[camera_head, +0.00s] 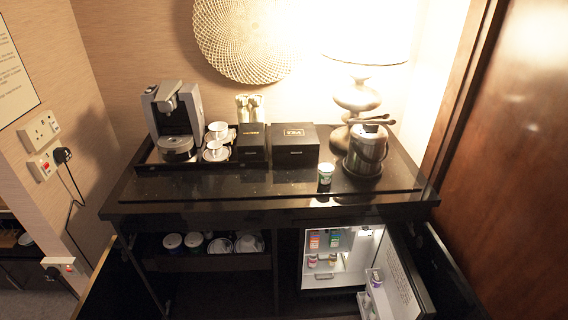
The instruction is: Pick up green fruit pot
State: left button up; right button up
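I cannot tell from labels which of these is the fruit pot. Neither of my grippers shows in the head view.
The black counter (240,192) also holds a coffee machine (175,115), cups, black boxes (295,145), a lamp (357,95) and an ice bucket with tongs (366,153). Below, the fridge door (400,275) stands open at the right. The counter's front strip is mostly clear.

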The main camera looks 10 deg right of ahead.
aim_at(325, 169)
jog(key=i+l+u, duration=0.35)
jog(key=l+u, duration=0.2)
jog(key=i+l+u, duration=0.25)
jog(key=k+l, duration=0.05)
jog(key=k, duration=0.05)
